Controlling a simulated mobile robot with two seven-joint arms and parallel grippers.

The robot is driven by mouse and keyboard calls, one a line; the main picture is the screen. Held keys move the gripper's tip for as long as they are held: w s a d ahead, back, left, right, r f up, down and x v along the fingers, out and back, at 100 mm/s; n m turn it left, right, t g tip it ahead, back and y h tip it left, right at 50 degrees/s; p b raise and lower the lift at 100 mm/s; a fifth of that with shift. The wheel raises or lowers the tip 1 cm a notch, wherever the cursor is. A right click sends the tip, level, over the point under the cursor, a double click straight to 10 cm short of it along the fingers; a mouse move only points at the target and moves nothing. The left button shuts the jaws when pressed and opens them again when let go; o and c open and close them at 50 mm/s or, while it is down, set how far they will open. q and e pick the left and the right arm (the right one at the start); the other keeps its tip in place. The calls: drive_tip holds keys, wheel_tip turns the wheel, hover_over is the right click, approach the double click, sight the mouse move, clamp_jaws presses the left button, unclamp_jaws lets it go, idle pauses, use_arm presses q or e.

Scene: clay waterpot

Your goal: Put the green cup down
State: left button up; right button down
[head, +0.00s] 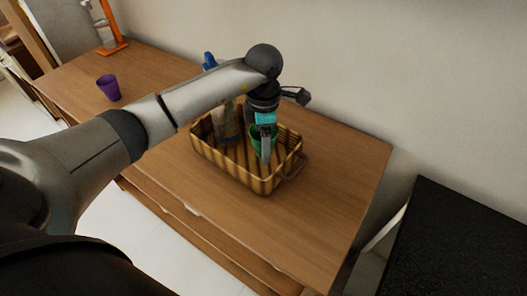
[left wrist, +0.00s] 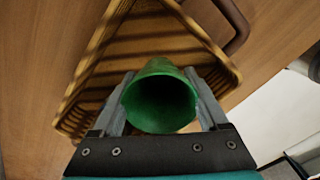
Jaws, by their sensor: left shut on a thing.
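The green cup (head: 254,138) is between the fingers of my left gripper (head: 266,149), over or inside the striped wicker basket (head: 228,175) on the wooden table. In the left wrist view the cup (left wrist: 160,102) has its open mouth toward the camera, and the two fingers of the gripper (left wrist: 161,84) close on its sides. The basket (left wrist: 95,75) lies beyond it. Whether the cup's base touches the basket floor cannot be told. My right gripper is not in view.
A whitish object (head: 226,122) stands in the basket's left part, partly hidden by my arm. A purple cup (head: 108,88) and an orange stand (head: 113,47) are at the left. A blue thing (head: 209,60) shows behind my arm. The wooden table (head: 335,180) is clear right of the basket.

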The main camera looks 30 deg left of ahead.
use_arm(q)
drive_tip(key=shift+f, duration=1.85)
drive_tip(key=shift+f+b, duration=0.15)
drive_tip(key=shift+b, duration=0.15)
drive_tip(key=o, duration=1.2)
drive_tip(key=shift+o, duration=0.2)
wheel_tip(320, 180, up, 12)
drive_tip(key=p, duration=0.1)
